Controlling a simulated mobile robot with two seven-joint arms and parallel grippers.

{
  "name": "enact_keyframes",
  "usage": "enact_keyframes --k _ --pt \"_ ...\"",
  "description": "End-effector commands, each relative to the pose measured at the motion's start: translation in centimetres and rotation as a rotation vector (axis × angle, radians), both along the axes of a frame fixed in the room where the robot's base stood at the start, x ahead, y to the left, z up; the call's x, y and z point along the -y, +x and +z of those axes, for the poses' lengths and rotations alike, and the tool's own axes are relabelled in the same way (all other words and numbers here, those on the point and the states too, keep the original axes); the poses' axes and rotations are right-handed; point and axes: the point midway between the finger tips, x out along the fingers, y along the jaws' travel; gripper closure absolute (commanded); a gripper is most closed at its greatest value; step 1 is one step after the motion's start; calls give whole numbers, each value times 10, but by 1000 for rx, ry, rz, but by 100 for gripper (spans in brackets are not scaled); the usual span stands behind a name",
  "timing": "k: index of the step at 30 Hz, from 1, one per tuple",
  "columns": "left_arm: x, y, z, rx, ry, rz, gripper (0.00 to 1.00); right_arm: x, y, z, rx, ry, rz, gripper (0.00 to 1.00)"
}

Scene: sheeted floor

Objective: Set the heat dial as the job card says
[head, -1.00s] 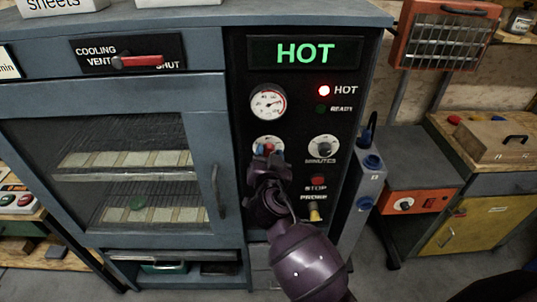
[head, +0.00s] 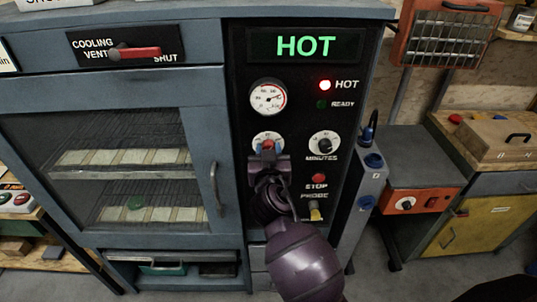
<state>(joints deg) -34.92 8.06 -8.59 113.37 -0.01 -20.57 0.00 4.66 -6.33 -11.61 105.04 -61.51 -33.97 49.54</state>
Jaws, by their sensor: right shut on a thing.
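The oven's black control panel (head: 237,122) carries the lit green HOT display (head: 305,46). The heat dial (head: 259,138) is a white-faced dial with blue and red showing, under the round gauge (head: 267,97). My right gripper (head: 268,147) is at the dial, shut on its knob, and hides most of its lower face. The dial's setting cannot be read. The red lamp beside HOT (head: 325,85) is lit; the READY lamp (head: 322,104) is dark. My left gripper is not in view. No readable job card shows.
The MINUTES dial (head: 324,145) is close right of my gripper. The red STOP button (head: 319,178) and yellow PROBE plug (head: 315,214) are below it. The oven door handle (head: 216,189) stands out at left. The vent lever (head: 135,53) is red.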

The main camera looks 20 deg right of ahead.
Motion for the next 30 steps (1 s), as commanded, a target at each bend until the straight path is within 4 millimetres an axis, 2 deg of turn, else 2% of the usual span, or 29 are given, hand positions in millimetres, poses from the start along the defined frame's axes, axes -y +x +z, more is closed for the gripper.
enact_keyframes --k 15,30 --pt "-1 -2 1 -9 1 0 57 1 0 2 -125 -434 -1 88" --pt "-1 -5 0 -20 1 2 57 1 0 2 -176 -619 -1 88"
